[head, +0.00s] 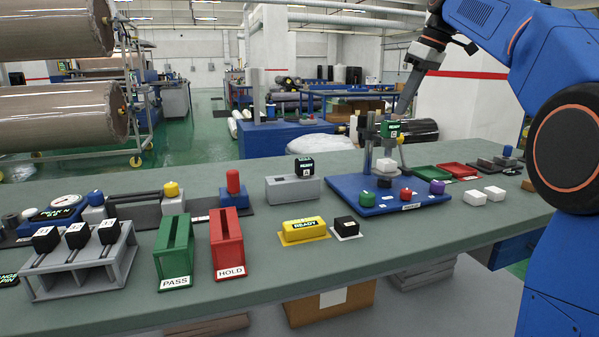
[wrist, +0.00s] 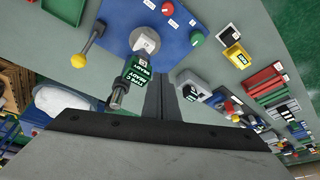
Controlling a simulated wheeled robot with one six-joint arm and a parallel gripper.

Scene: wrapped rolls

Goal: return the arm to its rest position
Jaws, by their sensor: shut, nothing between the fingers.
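My arm is blue and comes in from the upper right of the head view. My gripper (head: 399,113) hangs down at a slant over the far part of the bench, by the post of the blue fixture board (head: 345,192). In the wrist view my gripper (wrist: 165,78) shows its two grey fingers side by side, shut and empty. A green READY block (head: 389,130) is close to the fingertips in the head view; in the wrist view a dark block with green labels (wrist: 138,78) lies just left of the fingers. I cannot tell whether they touch.
The grey-green bench (head: 300,262) holds a green PASS stand (head: 174,250), a red HOLD stand (head: 227,243), a yellow READY block (head: 304,229) and a grey block rack (head: 80,262). White blocks (head: 484,196) sit at the right. The space above the bench's front middle is clear.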

